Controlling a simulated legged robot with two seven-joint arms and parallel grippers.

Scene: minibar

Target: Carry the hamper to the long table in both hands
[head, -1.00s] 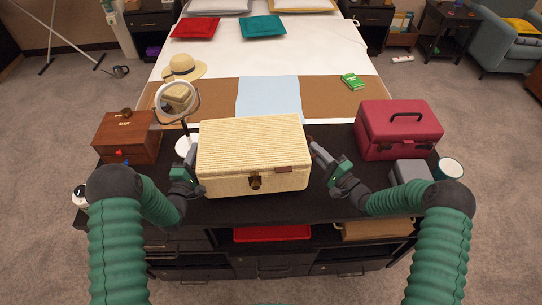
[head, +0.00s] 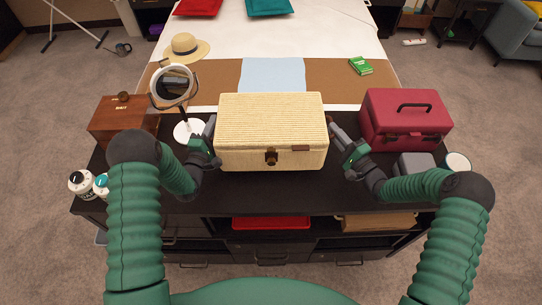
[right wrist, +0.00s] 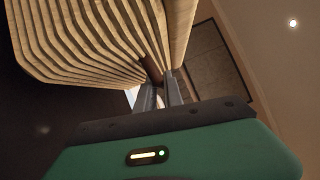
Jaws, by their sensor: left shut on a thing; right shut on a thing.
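The hamper (head: 271,139) is a cream wicker box with a brown front clasp, lid shut, level, over the dark cabinet top (head: 262,191). Whether it touches that top or hangs just above it I cannot tell. My left gripper (head: 212,141) is shut at its left side. My right gripper (head: 334,133) is shut at its right side. The right wrist view shows the hamper's ribbed wicker (right wrist: 85,45) and my right gripper's fingers (right wrist: 160,90) closed at a small brown part on its side, probably a handle. I cannot pick out a separate long table.
A wooden box (head: 119,120), a round mirror (head: 173,85) and small jars (head: 82,184) stand to the left. A red case (head: 405,122), a grey box (head: 414,165) and a white cup (head: 457,162) stand to the right. The bed (head: 310,45) lies behind; carpet (head: 490,115) is open at both sides.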

